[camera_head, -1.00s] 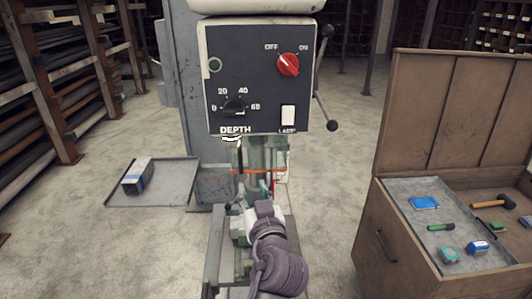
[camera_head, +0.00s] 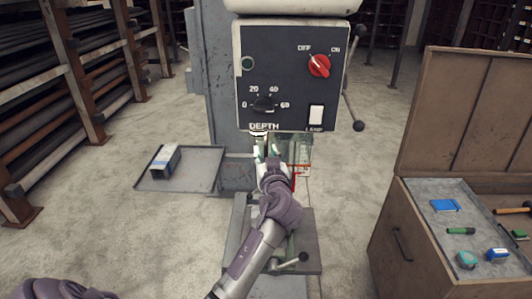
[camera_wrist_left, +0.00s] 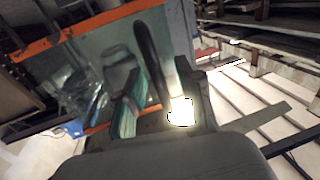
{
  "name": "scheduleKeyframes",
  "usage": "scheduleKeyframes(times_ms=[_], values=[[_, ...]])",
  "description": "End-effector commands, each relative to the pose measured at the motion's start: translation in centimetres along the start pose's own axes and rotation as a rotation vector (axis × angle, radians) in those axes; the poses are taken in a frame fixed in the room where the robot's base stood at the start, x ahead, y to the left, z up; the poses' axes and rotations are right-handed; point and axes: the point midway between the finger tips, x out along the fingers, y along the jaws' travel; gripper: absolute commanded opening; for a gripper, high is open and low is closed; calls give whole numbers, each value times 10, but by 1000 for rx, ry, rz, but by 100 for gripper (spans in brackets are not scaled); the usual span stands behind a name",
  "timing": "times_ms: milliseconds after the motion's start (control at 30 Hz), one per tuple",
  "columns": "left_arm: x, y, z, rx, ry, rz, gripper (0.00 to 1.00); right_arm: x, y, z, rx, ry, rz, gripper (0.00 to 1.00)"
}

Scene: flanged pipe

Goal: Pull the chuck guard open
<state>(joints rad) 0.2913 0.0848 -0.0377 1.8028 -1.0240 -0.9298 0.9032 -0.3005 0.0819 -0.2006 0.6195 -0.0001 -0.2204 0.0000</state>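The chuck guard (camera_head: 299,151) is a clear panel with orange-red edges under the drill press's control panel. It fills much of the left wrist view (camera_wrist_left: 92,65), with orange strips along its edges. A dark, curved bar, seemingly its handle (camera_wrist_left: 147,55), stands out from it. My left gripper (camera_head: 266,152) is at the guard's left side, fingers apart. In the left wrist view, a teal-padded finger (camera_wrist_left: 126,100) is left of the bar and a dark finger is right of it. Contact with the bar cannot be told. My arm hides part of the guard. My right gripper is out of view.
The control panel (camera_head: 290,75) hangs just above my left gripper. The drill table (camera_head: 309,226) lies below it. A grey tray with a box (camera_head: 166,158) is at left. A wooden chest (camera_head: 401,243) with tools stands at right. Racks line the left.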

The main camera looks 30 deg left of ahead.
Motion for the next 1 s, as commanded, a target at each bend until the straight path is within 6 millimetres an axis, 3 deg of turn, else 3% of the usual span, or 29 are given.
scheduleKeyframes(times_ms=[200,433,833,1000], values=[[0,0,0,0,0,0,37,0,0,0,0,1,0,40],[0,0,0,0,0,0,0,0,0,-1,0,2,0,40],[0,0,1,0,0,-1,0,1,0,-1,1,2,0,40],[-1,0,4,-3,-1,-26,0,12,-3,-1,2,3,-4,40]])
